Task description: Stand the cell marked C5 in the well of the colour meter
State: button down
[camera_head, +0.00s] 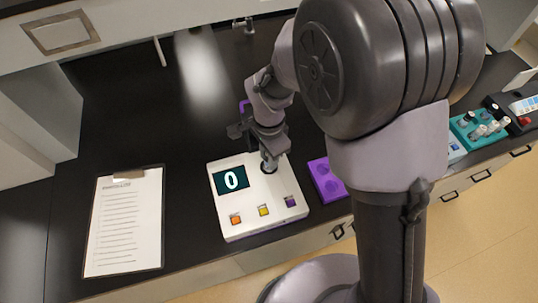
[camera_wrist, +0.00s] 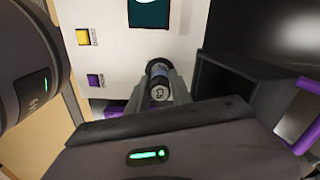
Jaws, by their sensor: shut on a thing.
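The colour meter (camera_head: 258,208) is a white box with a dark screen showing 0 and orange, yellow and purple buttons. It also shows in the wrist view (camera_wrist: 118,52). My gripper (camera_head: 268,149) is above the meter's top, pointing down, shut on a small cell (camera_head: 268,161). In the wrist view the cell's dark cap (camera_wrist: 161,92) reads C5 and sits between the fingers. The cell is upright, its lower end at the dark round well. How deep it sits is hidden.
A purple block with holes (camera_head: 326,180) stands right of the meter. A clipboard (camera_head: 124,222) lies to its left. A teal rack with several capped bottles (camera_head: 478,128) is at the far right. The black bench behind the meter is mostly clear.

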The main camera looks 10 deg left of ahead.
jog(key=shift+f+b, duration=0.55)
jog(key=shift+f, duration=0.2)
jog(key=shift+r, duration=0.1)
jog(key=c, duration=1.1)
grip_release()
jog(key=shift+o, duration=0.2)
jog(key=o, duration=0.6)
jog(key=shift+o, duration=0.2)
